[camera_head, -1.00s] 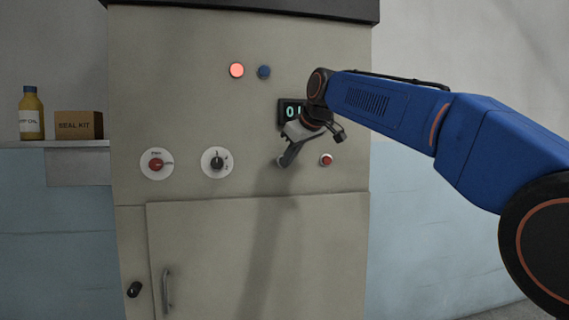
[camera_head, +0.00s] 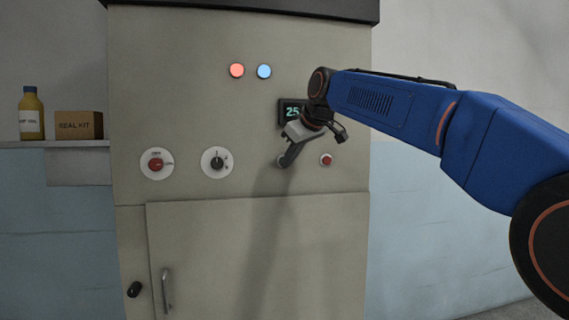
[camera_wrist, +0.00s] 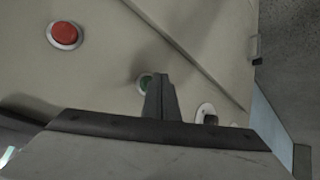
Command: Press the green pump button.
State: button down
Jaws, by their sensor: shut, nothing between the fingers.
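The green pump button (camera_wrist: 145,82) shows in the wrist view in a pale ring on the panel, partly covered by my fingers. My gripper (camera_wrist: 158,78) is shut and empty, with its fingertips at the button; they look to be touching it. In the head view my gripper (camera_head: 283,163) reaches the panel, and its tip hides most of the button there. The blue lamp (camera_head: 264,71) is lit bright, beside the lit red lamp (camera_head: 237,70). The display (camera_head: 291,111) reads 25 as far as it shows, its right part hidden by my wrist.
A red button (camera_head: 326,160) is right of my fingertips; it also shows in the wrist view (camera_wrist: 65,34). A red knob (camera_head: 156,164) and a black knob (camera_head: 217,162) are to the left. A shelf (camera_head: 75,144) holds a bottle (camera_head: 31,116) and a box (camera_head: 78,125).

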jog(key=shift+s, duration=0.2)
jog(key=shift+d, duration=0.1)
jog(key=shift+s+d, duration=0.2)
jog(key=shift+s, duration=0.6)
jog(key=shift+s+d, duration=0.25)
jog(key=shift+s, duration=0.6)
jog(key=shift+s+d, duration=0.2)
jog(key=shift+s, duration=0.6)
jog(key=s+d+f+m+g+h, duration=0.1)
jog(key=s+d+f+m+h, duration=0.15)
jog(key=s+d+f, duration=0.65)
jog(key=s+d+f+m+h, duration=0.1)
jog(key=s+d+f+m, duration=0.2)
jog(key=s+d+f, duration=0.65)
jog(key=s+d+f+m, duration=0.1)
jog(key=s+d+f, duration=0.3)
jog(key=s+f, duration=0.2)
jog(key=s+d+f+m+g+h, duration=0.1)
jog(key=s+d+f+m, duration=0.1)
jog(key=s+d+f, duration=0.2)
jog(key=s+d+f+m+g, duration=0.1)
jog(key=s+d+f+m, duration=0.1)
jog(key=s+d+f, duration=0.3)
jog(key=s+f, duration=0.4)
jog(key=f, duration=0.4)
jog(key=shift+s+f+h, duration=0.15)
jog(key=shift+f+h, duration=0.15)
jog(key=shift+h, duration=0.05)
